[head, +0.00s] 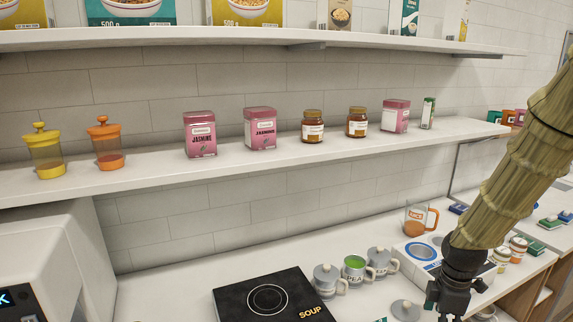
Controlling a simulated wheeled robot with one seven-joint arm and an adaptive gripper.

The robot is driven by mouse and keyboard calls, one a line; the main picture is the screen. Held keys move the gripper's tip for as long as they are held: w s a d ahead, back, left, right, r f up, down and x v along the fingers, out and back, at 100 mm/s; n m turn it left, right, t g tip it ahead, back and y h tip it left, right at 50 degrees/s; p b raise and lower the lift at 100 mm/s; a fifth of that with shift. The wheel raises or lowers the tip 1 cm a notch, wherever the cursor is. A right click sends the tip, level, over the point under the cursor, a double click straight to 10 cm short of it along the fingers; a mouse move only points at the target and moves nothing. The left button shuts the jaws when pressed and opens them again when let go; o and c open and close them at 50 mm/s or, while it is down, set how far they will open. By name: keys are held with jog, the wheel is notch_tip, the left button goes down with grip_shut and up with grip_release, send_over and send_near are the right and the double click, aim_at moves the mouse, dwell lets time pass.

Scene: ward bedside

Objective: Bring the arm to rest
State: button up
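My arm (515,165), in a ribbed tan sleeve, comes down from the upper right of the head view. My dark gripper (446,303) points down over the lower counter near the bottom edge. It is just right of a grey lid (406,310) and in front of the white appliance with a blue ring (423,251). I see nothing clearly held in it. The fingertips are small and dark, so I cannot tell how far apart they are.
A glass mug (415,219) and small jars (517,246) are close to my arm. A shelf (290,165) with jars runs above.

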jog(key=s+a+f+m, duration=0.3)
jog(key=s+f, duration=0.1)
jog(key=f, duration=0.4)
jog(key=s+a+f+m+b, duration=0.1)
jog(key=s+a+f+m, duration=0.15)
jog(key=f, duration=0.45)
jog(key=s+a+f+m, duration=0.2)
jog(key=s+f, duration=0.2)
jog(key=f, duration=0.4)
jog(key=s+a+f+m, duration=0.3)
jog(key=s+f, duration=0.3)
jog(key=s, duration=0.2)
jog(key=s+a+f+m+b, duration=0.1)
jog(key=s+a+f+m, duration=0.2)
jog(key=s, duration=0.6)
notch_tip(320, 180, down, 3)
jog(key=shift+s+r+m, duration=0.15)
jog(key=shift+s+m, duration=0.15)
jog(key=shift+m, duration=0.75)
